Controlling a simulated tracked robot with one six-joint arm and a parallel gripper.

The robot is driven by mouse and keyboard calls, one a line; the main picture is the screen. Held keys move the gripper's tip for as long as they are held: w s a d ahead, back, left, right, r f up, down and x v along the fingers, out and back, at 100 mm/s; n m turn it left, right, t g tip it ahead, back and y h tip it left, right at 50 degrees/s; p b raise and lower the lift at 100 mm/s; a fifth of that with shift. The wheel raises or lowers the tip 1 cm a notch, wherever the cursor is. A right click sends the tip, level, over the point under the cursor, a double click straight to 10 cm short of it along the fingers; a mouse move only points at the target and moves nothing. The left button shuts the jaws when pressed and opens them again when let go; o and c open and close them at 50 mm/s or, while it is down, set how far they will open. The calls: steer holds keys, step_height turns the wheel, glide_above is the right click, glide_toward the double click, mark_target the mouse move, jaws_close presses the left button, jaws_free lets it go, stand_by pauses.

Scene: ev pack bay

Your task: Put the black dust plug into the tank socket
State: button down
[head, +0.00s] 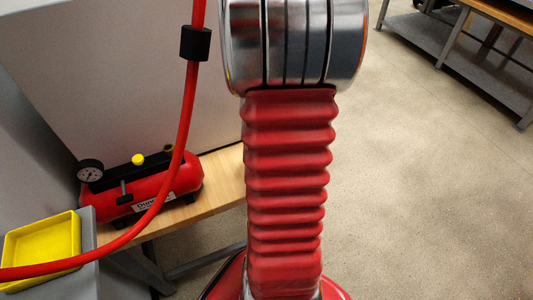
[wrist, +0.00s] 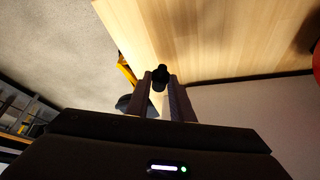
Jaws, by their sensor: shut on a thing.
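My gripper (wrist: 160,82) shows in the wrist view, its two fingers shut on the black dust plug (wrist: 160,72). The plug's dark round end sticks out past the fingertips, with the wooden bench top behind it. In the head view the red tank (head: 150,191) lies on the bench at the left, with a dial gauge (head: 90,171) at its left end. A yellow cap (head: 138,159) and a small dark ring-like fitting (head: 168,149) are on its top; I cannot tell whether the fitting is the socket. The gripper is hidden in the head view.
A red hose (head: 181,135) with a black sleeve (head: 195,43) crosses in front of the tank. A yellow tray (head: 42,250) stands at the lower left. The wooden bench (head: 223,172) ends near my arm. Open floor (head: 430,190) lies to the right.

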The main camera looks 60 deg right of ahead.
steer(key=shift+f, duration=1.05)
steer(key=shift+f, duration=0.1)
steer(key=shift+f, duration=1.95)
steer(key=shift+f, duration=0.1)
steer(key=c, duration=1.6)
jaws_free()
steer(key=shift+o, duration=0.2)
steer(key=shift+r, duration=0.2)
steer(key=shift+v, duration=2.55)
steer(key=v, duration=0.6)
steer(key=shift+a+r, duration=0.2)
steer(key=shift+r, duration=0.15)
